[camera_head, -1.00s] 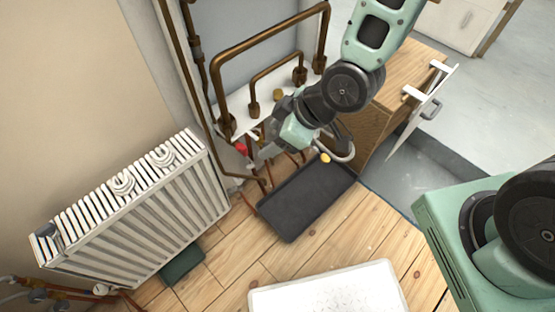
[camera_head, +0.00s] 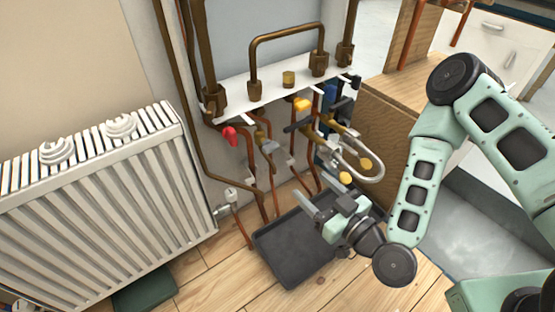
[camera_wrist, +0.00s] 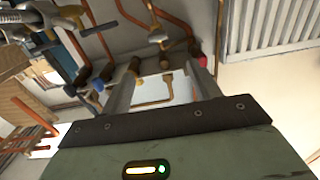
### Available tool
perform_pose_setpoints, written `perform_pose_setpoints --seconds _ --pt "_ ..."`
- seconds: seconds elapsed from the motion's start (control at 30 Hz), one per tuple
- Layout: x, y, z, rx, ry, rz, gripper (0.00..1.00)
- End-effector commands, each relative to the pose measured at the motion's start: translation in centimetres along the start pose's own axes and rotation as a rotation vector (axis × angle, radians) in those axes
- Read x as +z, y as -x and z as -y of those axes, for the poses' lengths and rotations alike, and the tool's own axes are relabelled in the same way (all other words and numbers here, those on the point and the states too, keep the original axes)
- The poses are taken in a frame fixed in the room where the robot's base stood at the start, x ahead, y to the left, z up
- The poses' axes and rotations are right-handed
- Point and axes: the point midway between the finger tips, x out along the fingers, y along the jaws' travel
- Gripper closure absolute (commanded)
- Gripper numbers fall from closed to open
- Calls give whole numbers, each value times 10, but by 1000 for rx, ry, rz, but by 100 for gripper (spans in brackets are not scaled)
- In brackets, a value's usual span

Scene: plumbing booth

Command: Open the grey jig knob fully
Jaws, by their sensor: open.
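A grey knob (camera_head: 270,146), the likely jig knob, sits on the copper pipework below the white shelf in the head view. A grey-white fitting at the top of the wrist view (camera_wrist: 157,36) may be the same knob. I cannot tell how far it is turned. My gripper (camera_head: 318,190) is open and empty, below and to the right of the knob, over the dark tray. Its fingers point up toward the pipes, apart from the knob. In the wrist view both fingers (camera_wrist: 163,82) stand apart with pipework seen between and beyond them.
A red knob (camera_head: 229,134) is left of the grey one; yellow-handled valves (camera_head: 302,104) and a pale looped hose (camera_head: 365,172) are to the right. A radiator (camera_head: 100,200) stands left, a wooden cabinet (camera_head: 375,125) right. The dark tray (camera_head: 283,262) lies on the floor.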

Motion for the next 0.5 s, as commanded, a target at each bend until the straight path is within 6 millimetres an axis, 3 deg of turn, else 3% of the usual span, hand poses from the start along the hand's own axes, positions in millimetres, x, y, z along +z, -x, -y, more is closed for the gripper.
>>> perform_pose_setpoints --seconds 0.5 --pt "6 -24 -2 7 4 -8 38"
